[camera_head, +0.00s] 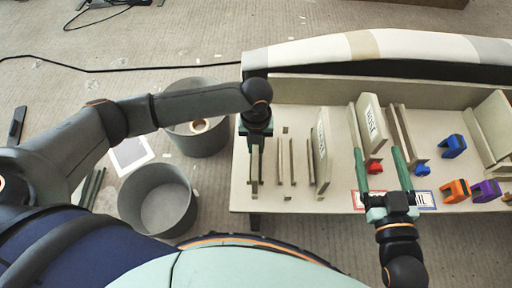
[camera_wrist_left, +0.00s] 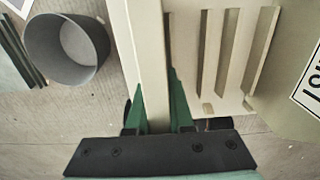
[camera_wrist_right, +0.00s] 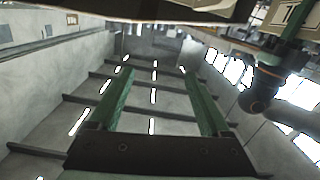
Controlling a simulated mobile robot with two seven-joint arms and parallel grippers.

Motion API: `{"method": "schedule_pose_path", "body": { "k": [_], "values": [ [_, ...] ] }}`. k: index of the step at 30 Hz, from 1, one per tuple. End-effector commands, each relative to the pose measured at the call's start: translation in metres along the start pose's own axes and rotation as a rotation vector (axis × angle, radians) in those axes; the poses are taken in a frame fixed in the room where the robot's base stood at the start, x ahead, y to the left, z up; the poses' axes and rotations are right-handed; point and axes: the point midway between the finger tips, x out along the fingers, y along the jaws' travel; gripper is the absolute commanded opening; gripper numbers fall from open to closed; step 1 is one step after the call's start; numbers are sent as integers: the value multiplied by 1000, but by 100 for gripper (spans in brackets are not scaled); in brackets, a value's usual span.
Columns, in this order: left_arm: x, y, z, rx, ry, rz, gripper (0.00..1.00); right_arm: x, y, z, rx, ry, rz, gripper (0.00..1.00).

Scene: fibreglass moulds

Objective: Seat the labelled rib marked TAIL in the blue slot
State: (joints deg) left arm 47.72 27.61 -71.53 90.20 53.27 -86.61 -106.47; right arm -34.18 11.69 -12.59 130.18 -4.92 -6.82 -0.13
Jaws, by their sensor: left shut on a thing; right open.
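My left gripper (camera_head: 256,145) is shut on a pale rib, seen edge-on between its green fingers in the left wrist view (camera_wrist_left: 151,70); no label shows on it. It is at the left end of the bench, beside a slatted rack (camera_head: 286,160). A labelled rib (camera_head: 322,145) stands right of the rack; its lettering is too small to read surely. Another labelled rib (camera_head: 371,122) stands by the red clip (camera_head: 375,168). Pale upright strips (camera_head: 401,135) stand by the blue clip (camera_head: 422,170). A blue-bordered card (camera_head: 426,201) reads "AIL", partly hidden. My right gripper (camera_head: 383,180) is open and empty.
Blue (camera_head: 453,146), orange (camera_head: 455,190) and purple (camera_head: 486,190) clips lie at the bench's right. A long pale mould (camera_head: 390,46) runs along the back. Grey bins (camera_head: 160,200) stand on the floor at left. My right gripper stands over the bench's front edge.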

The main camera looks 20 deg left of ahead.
Motion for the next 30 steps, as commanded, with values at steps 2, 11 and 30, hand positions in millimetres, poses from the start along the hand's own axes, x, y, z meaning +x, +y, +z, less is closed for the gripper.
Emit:
{"method": "schedule_pose_path", "body": {
  "k": [2, 11, 30],
  "values": [
    [0, 0, 0, -1, 0, 1, 0, 0, 0, 0, 0, 0, 0, 81],
    [-1, 0, 1, -1, -1, -1, 0, 0, 0, 0, 0, 0, 0, 81],
    [-29, -1, 1, -1, -2, -2, 0, -14, -11, 62, 72, -253, -13, 81]
  ]
}}
